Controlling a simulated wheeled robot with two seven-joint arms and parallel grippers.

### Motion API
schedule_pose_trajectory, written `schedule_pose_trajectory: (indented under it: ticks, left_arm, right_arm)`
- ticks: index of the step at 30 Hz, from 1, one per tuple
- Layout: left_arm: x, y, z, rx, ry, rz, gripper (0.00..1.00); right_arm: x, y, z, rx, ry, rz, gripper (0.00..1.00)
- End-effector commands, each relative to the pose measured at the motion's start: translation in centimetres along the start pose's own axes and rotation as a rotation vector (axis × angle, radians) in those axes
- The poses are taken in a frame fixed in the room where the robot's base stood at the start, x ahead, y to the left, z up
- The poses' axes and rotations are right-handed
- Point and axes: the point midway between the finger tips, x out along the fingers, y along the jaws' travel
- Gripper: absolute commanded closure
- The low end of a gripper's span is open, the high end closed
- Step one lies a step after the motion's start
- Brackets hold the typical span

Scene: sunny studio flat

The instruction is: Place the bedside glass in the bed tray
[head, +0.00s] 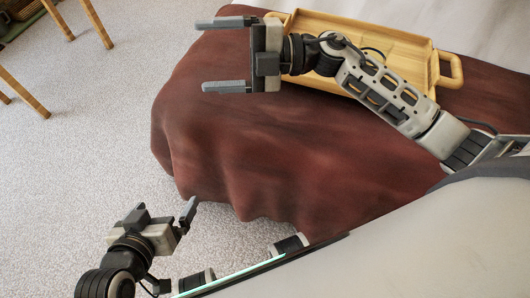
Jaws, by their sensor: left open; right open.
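The wooden bed tray (446,80) lies on the dark red bed cover (240,150) at the upper right of the head view. My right arm crosses over it and hides part of its inside. My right gripper (206,55) is open and empty, left of the tray, above the edge of the bed. My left gripper (163,212) is open and empty at the lower left, above the carpet beside the bed. I cannot make out the bedside glass. A thin dark curve shows inside the tray behind my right arm; I cannot tell what it is.
Pale carpet (90,130) lies open to the left of the bed. Wooden furniture legs (22,92) stand at the upper left. Pale bedding (480,25) lies beyond the tray at the upper right.

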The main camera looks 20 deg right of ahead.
Motion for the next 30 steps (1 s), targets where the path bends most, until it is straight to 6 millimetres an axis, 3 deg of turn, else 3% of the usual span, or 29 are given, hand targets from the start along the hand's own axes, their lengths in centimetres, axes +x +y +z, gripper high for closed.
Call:
schedule_pose_trajectory:
  ticks: [2, 5, 8, 9, 12, 15, 20, 27, 30]
  left_arm:
    - [0.0, 0.0, 0.0, 0.0, 0.0, 0.0, 0.0]
    - [0.0, 0.0, 0.0, 0.0, -0.001, 0.0, 0.0]
    - [0.0, 0.0, 0.0, 0.0, -0.001, 0.0, 0.0]
    - [0.0, 0.0, 0.0, 0.0, -0.001, 0.0, 0.0]
    - [0.0, 0.0, 0.0, 0.0, -0.002, 0.001, 0.0]
    - [0.0, 0.0, 0.1, 0.0, -0.003, 0.001, 0.0]
    - [0.1, 0.0, 0.1, 0.0, -0.003, 0.001, 0.0]
    - [0.0, 0.0, 0.1, 0.0, -0.002, 0.0, 0.0]
    - [-0.7, 0.1, -0.8, -0.001, 0.006, -0.005, 0.0]
  right_arm:
    - [0.4, 0.3, -0.2, 0.209, -0.132, 0.294, 0.16]
    - [-1.7, -1.8, 1.6, 0.518, -0.392, 0.546, 0.16]
    - [-4.6, -7.8, 2.5, 0.864, -0.677, 0.649, 0.16]
    - [-5.5, -10.6, 2.2, 0.998, -0.777, 0.651, 0.16]
    - [-7.0, -17.0, -0.2, 1.287, -0.965, 0.597, 0.16]
    - [-7.5, -20.9, -2.9, 1.474, -1.06, 0.523, 0.16]
    - [-7.5, -23.1, -4.9, 1.591, -1.107, 0.459, 0.16]
    - [-7.5, -23.2, -5.0, 1.593, -1.109, 0.456, 0.16]
    - [-7.6, -22.2, -5.3, 1.589, -1.107, 0.465, 0.16]
